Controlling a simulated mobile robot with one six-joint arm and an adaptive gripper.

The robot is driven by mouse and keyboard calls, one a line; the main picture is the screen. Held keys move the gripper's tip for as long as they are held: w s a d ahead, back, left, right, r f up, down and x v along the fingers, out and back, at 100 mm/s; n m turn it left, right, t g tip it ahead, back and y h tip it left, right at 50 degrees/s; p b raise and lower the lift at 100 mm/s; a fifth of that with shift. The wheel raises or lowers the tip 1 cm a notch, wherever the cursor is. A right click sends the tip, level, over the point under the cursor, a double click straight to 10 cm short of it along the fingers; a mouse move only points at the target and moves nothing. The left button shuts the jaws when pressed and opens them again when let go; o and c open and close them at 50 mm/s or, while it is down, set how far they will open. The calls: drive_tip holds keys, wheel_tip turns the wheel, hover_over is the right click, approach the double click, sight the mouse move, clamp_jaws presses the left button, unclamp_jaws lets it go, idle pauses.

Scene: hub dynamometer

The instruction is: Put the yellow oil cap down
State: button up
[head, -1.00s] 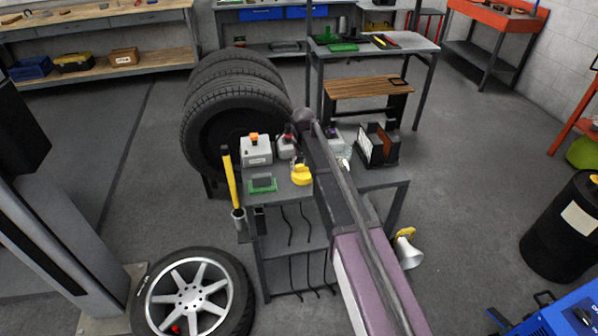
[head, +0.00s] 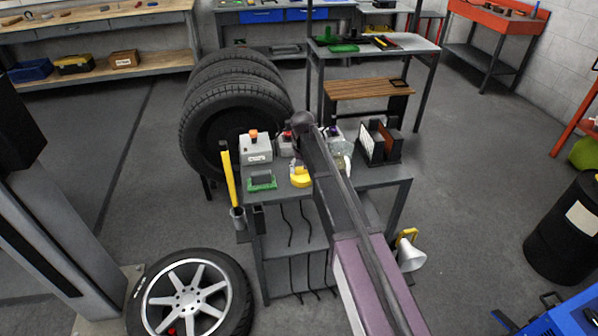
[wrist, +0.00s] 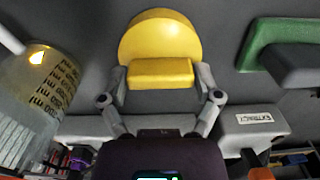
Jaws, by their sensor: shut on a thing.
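The yellow oil cap (head: 300,178) is over the front part of the small grey workbench (head: 375,176), right of the green block (head: 262,181). In the wrist view the cap (wrist: 160,37) has a rounded disc and a thick yellow grip bar. My gripper (wrist: 162,76) has its two grey fingers closed on both ends of that bar. In the head view my arm partly hides the gripper. I cannot tell whether the cap touches the bench top.
A grey box with an orange knob (head: 255,148) stands behind the green block. A clear measuring jug (wrist: 38,95) is left of the cap in the wrist view. A dark rack (head: 379,143) stands at the bench's right. A yellow-handled tool (head: 229,178) stands at its left edge.

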drive_tip(key=shift+f, duration=0.2)
drive_tip(key=o, duration=0.9)
drive_tip(key=shift+o, duration=0.2)
drive_tip(key=shift+r, duration=0.25)
wheel_tip(320, 180, up, 12)
drive_tip(key=p, duration=1.2)
